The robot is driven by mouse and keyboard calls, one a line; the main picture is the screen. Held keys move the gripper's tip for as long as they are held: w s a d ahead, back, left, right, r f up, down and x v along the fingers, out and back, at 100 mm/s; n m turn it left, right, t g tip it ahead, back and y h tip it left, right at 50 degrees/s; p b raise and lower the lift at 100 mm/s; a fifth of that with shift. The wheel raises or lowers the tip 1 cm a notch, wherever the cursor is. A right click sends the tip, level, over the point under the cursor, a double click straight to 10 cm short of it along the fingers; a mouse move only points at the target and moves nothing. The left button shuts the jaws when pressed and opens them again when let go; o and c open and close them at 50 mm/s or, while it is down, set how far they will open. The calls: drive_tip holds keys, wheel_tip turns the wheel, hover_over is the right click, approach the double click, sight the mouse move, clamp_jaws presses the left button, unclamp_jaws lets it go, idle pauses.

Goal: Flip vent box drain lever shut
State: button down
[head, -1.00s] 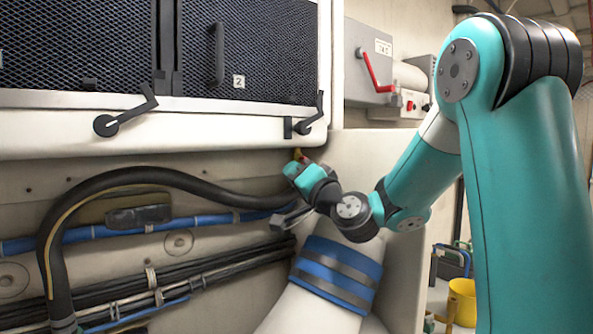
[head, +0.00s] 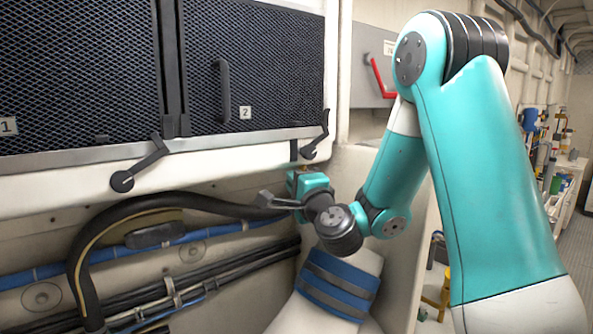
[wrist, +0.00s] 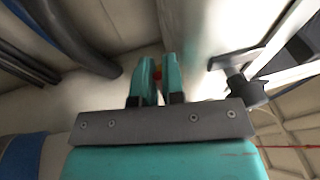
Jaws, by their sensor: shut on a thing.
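The vent box (head: 90,185) has mesh doors marked 1 and 2. The drain lever is a small red part (wrist: 157,74) under the box, mostly hidden by the fingers; a small reddish bit also shows above my gripper in the head view. My gripper (wrist: 160,68) has its two teal fingers close together around the red part, shut on it. In the head view my gripper (head: 308,178) is raised just under the box's lower right edge. The lever's angle cannot be made out.
Black latch handles (head: 138,168) sit along the box's lower edge; the right one (head: 316,140) is close above my gripper. A black hose (head: 170,202) and blue pipe run below. A grey wall box with a red handle (head: 380,78) is behind my arm. The aisle at right is open.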

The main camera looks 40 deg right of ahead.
drive_tip(key=shift+m, duration=0.3)
drive_tip(key=shift+r, duration=0.1)
drive_tip(key=c, duration=1.2)
unclamp_jaws()
drive_tip(key=shift+d, duration=0.1)
drive_tip(key=shift+r, duration=0.25)
drive_tip(key=shift+f, duration=0.1)
